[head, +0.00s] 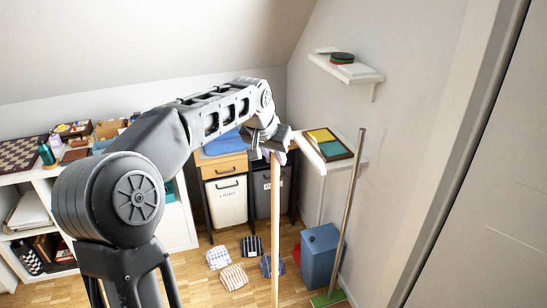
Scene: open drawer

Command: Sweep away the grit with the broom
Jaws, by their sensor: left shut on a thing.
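My left gripper (277,154) is shut around the upper part of a long, light wooden pole, which I take to be the broom (275,230). The pole hangs about upright, and its lower end is outside the head view, so its head is hidden from me. I cannot make out any grit on the visible floor (205,282). My right gripper is not in view.
Several folded striped cloths (233,277) lie on the floor. A blue bin (320,255) and a leaning grey pole (352,205) with a green foot stand at right. Two fabric bins (226,203) sit under a desk. Shelves (185,215) line the left.

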